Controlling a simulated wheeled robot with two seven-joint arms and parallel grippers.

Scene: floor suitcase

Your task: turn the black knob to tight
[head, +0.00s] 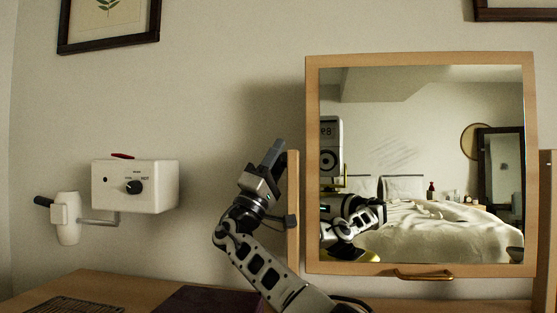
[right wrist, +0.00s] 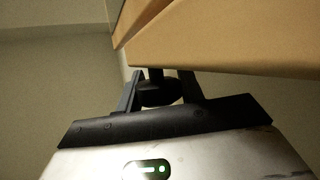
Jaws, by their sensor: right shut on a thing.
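The black knob (right wrist: 158,92) sits between the two dark fingers of my right gripper (right wrist: 160,80) in the right wrist view. A short dark stem joins the knob to a wooden part above it. My right gripper also shows in the head view (head: 275,150), beside the top of the left post (head: 293,200) of the mirror stand. There the fingers hide the knob. The fingers are shut on the knob. No tight marking or pointer on this knob is visible. The mirror (head: 420,270) has a wooden frame. My left gripper is not in view.
A white wall box (head: 160,195) with its own black dial (head: 134,187) and a white hair dryer (head: 67,220) are at the left. A purple item (head: 205,300) lies on the wooden top (head: 90,283). The mirror reflects a bed and my body.

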